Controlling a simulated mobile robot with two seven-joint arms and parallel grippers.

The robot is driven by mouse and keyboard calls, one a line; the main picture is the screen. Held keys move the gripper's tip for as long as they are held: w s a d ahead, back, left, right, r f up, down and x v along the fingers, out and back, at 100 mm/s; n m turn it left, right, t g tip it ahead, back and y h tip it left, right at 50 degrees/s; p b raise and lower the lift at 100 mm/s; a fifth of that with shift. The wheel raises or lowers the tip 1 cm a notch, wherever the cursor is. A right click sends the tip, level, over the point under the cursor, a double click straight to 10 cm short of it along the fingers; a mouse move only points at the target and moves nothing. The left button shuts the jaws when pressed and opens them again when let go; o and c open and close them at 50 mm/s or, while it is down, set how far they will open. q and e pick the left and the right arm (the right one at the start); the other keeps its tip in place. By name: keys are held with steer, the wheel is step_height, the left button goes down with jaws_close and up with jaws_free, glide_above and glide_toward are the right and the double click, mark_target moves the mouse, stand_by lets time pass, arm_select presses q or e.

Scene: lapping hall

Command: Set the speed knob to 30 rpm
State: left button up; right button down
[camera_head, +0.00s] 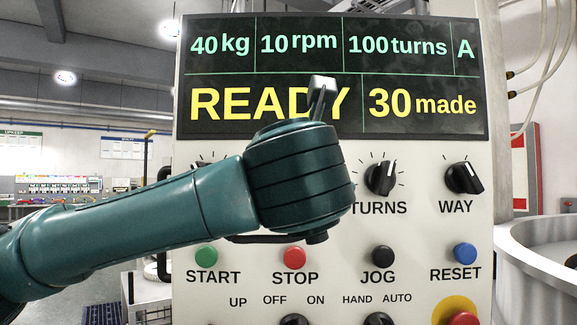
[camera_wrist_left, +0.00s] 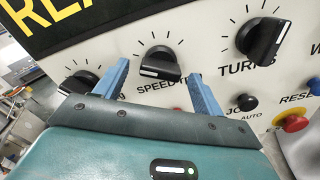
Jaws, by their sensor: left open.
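The speed knob (camera_wrist_left: 160,64) is black with a white pointer line, and shows in the left wrist view above the partly covered SPEED label. Its white line is at the lower left of the knob. Scale ticks ring its upper side. My left gripper (camera_wrist_left: 158,69) is open, with one blue finger on each side of the knob. I cannot tell how deep the fingers reach or whether they touch it. In the head view my left arm hides the speed knob. The display (camera_head: 330,75) reads 40 kg, 10 rpm, 100 turns, A, READY, 30 made. My right gripper is not in view.
The TURNS knob (camera_head: 381,178) and WAY knob (camera_head: 463,177) are to the right on the panel. Below are the START (camera_head: 206,256), STOP (camera_head: 294,257), JOG (camera_head: 384,256) and RESET (camera_head: 465,253) buttons. A red button on yellow (camera_head: 462,318) is at lower right.

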arm_select(q)
steer(key=shift+w, duration=0.3)
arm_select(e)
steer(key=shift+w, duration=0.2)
arm_select(q)
steer(key=shift+d, duration=0.1)
steer(key=shift+c, duration=0.6)
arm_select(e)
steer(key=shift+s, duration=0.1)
arm_select(q)
steer(key=c, duration=0.9)
steer(key=m+b, duration=0.7)
steer(key=m, duration=0.4)
steer(key=shift+m, duration=0.3)
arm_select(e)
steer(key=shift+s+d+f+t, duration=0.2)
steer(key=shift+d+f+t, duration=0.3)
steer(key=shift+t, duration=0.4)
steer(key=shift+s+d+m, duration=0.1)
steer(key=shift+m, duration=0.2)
